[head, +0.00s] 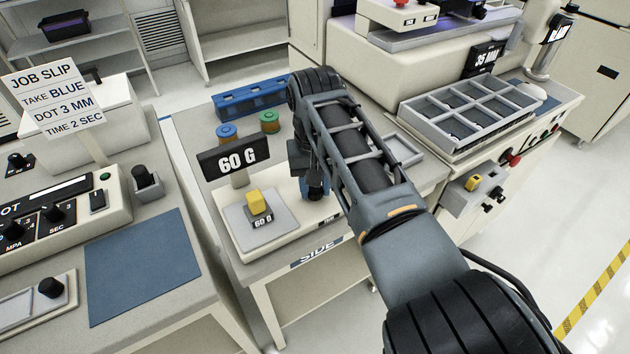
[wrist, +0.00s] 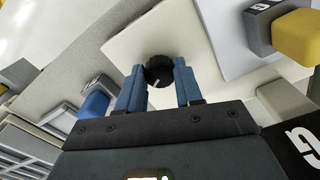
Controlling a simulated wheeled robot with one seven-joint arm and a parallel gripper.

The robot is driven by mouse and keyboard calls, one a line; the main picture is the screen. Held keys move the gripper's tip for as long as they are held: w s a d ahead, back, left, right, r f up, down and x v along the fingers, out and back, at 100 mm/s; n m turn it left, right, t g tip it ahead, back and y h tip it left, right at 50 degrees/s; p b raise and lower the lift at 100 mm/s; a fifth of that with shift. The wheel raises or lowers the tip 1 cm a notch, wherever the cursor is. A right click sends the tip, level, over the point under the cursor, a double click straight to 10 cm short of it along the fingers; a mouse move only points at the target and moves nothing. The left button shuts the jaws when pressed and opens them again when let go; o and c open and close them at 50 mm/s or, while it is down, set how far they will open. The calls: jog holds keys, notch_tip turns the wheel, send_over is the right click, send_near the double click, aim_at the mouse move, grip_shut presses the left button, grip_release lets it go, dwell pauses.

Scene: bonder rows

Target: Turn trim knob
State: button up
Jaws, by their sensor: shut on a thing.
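The trim knob (wrist: 159,70) is a round black knob with a light pointer line, standing on the off-white top of the scale (wrist: 130,47). My gripper (wrist: 160,80) is shut on it, one blue finger on each side. In the head view my gripper (head: 316,186) reaches down onto the right part of the scale (head: 290,232) and hides the knob. The scale's grey pan (head: 236,226) carries a yellow block (head: 258,202) marked 60 G. A black display (head: 234,159) behind the pan reads 60 G.
A blue rack (head: 250,100) and two spools, blue (head: 227,132) and green (head: 270,122), stand behind the scale. A job slip sign (head: 52,92) and a control box (head: 60,215) are at left. A blue mat (head: 142,263) lies clear. A compartment tray (head: 468,115) is at right.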

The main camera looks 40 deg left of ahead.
aim_at(315, 189)
jog(key=shift+r, duration=0.1)
dwell(0.3)
jog(key=o, duration=1)
jog(key=shift+o, duration=0.2)
notch_tip(315, 189, up, 8)
jog(key=shift+f+b, duration=0.15)
jog(key=shift+b, duration=0.25)
